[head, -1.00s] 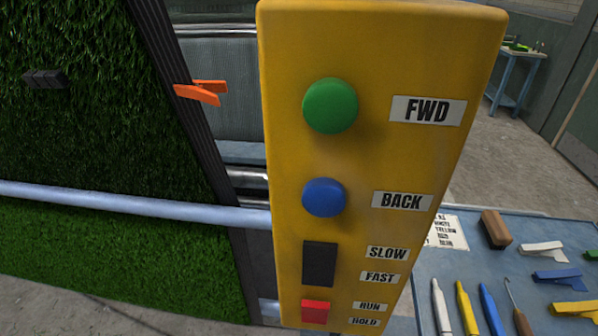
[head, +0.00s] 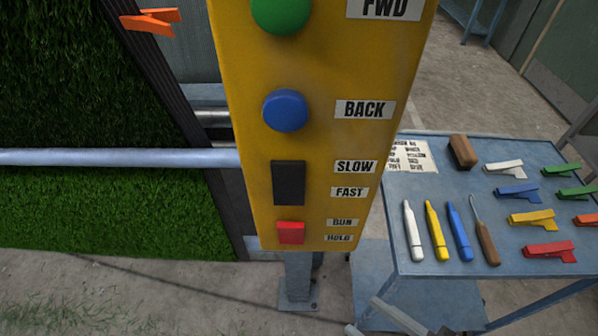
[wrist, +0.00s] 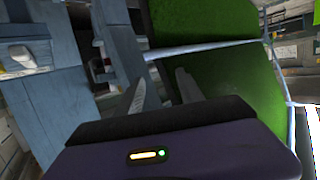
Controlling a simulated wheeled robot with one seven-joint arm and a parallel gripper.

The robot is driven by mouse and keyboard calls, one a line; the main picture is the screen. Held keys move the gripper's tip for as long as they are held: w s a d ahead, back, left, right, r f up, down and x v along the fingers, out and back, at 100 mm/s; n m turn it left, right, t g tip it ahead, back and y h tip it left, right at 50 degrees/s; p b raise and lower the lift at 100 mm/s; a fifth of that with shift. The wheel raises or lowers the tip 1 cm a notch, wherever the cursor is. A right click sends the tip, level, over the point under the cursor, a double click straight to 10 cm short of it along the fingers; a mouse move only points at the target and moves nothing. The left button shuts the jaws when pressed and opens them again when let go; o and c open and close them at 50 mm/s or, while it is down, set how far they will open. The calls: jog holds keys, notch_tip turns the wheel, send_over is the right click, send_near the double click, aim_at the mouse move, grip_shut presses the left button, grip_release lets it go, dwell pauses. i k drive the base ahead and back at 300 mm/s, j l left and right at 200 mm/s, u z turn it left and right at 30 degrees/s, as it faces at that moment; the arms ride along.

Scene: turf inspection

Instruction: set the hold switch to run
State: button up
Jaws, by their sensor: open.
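The hold switch (head: 291,233) is a small red rocker at the bottom of the yellow control box (head: 320,150). The RUN label (head: 342,222) is beside its upper part and the HOLD label (head: 339,238) beside its lower part. I cannot tell which way the rocker is tipped. My gripper (wrist: 162,92) shows in the wrist view with its two grey fingers apart and nothing between them. The switch cannot be made out in the wrist view. Pale grey pieces at the bottom edge of the head view may be my fingertips, below the box and apart from it.
Above the switch are a black slow/fast rocker (head: 288,183), a blue BACK button (head: 285,110) and a green FWD button (head: 281,10). A blue table (head: 430,258) with clips, markers and a hook tool stands at right. Green turf (head: 110,215) and a pale rail (head: 120,157) are at left.

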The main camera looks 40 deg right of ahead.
aim_at(289, 233)
jog(key=k+l+u, duration=0.1)
jog(key=u, duration=0.3)
jog(key=k+u, duration=0.2)
jog(key=u, duration=0.25)
